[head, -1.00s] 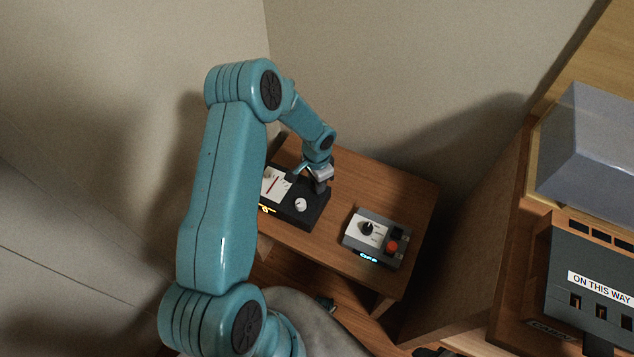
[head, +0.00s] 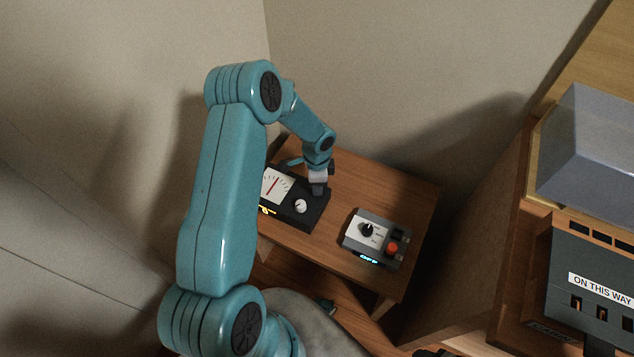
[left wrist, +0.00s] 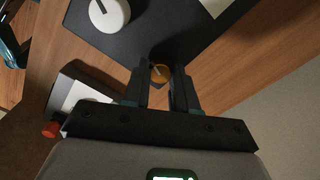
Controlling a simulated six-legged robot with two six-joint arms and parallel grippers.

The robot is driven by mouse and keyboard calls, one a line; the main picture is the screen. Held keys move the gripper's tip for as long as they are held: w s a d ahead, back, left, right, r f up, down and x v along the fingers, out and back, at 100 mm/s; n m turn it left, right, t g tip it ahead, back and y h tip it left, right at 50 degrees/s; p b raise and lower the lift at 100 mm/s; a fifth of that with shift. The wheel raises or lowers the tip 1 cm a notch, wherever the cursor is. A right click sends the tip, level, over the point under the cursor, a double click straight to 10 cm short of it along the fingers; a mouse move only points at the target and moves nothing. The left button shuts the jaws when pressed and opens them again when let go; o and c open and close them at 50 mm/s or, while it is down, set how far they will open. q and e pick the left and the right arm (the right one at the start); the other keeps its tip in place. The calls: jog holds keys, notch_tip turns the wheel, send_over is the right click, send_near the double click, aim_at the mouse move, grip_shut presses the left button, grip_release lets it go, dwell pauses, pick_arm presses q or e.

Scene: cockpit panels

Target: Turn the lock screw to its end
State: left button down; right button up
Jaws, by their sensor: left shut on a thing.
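The lock screw (left wrist: 159,73) is a small brass-coloured round head with a slot, on the edge of a black meter box (left wrist: 165,35). In the left wrist view it sits between the fingertips of my left gripper (left wrist: 160,82), which is shut on it. In the head view my left gripper (head: 318,188) points down at the back right corner of the meter box (head: 292,216) and hides the screw. The box has a white dial with a red needle (head: 275,186) and a white knob (head: 300,206). My right gripper is not in view.
A grey control box (head: 376,240) with a black knob and a red button (head: 392,249) stands to the right on the wooden table (head: 390,187). Walls rise behind and to the left. A larger panel labelled "ON THIS WAY" (head: 600,289) stands at the far right.

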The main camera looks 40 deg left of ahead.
pick_arm(q)
jog(key=c, duration=0.9)
grip_release()
notch_tip(320, 180, up, 16)
jog(key=shift+r+p, duration=0.2)
jog(key=shift+p, duration=1)
